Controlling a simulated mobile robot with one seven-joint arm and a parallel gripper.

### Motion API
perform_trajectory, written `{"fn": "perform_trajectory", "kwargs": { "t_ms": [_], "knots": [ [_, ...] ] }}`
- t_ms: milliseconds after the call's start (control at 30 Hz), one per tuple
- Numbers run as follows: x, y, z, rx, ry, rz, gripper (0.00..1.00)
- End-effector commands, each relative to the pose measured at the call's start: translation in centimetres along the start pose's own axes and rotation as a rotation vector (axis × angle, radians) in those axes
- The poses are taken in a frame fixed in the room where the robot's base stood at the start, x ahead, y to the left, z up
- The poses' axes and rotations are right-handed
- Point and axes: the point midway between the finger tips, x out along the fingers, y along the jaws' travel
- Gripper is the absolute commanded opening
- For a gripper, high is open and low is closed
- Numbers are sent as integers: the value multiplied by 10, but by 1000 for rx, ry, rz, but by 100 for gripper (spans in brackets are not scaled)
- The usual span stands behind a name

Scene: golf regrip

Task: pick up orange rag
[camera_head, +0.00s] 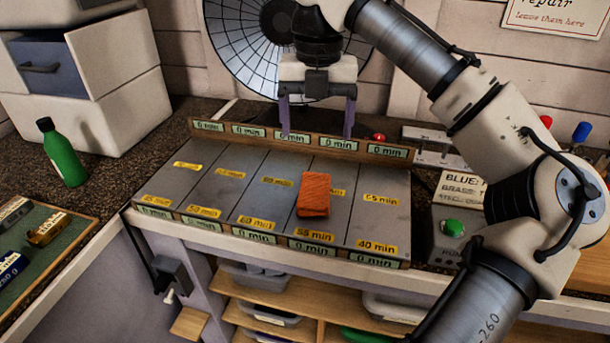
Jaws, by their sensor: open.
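The orange rag (314,194) lies folded into a small rectangular block on the grey metal panel (223,196) of the workbench, right of the panel's middle. Yellow minute labels show on the panel around it. My gripper (317,136) points down behind the rag, near the panel's back rail. Its two purple-grey fingers are apart and nothing is between them. The gripper is clear of the rag. The rag is in full view.
A green bottle (62,153) stands on the dark counter at left, beside white drawers (110,90). A round gridded disc (245,45) is behind my gripper. A box with a green button (453,228) stands right of the panel. The panel's left half is bare.

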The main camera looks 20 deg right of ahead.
Motion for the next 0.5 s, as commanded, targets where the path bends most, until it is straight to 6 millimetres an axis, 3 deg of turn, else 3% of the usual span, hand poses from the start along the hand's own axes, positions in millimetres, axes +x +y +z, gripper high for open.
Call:
{"fn": "perform_trajectory", "kwargs": {
  "t_ms": [500],
  "knots": [
    [78,-2,-1,-1,6,-2,81]
  ]
}}
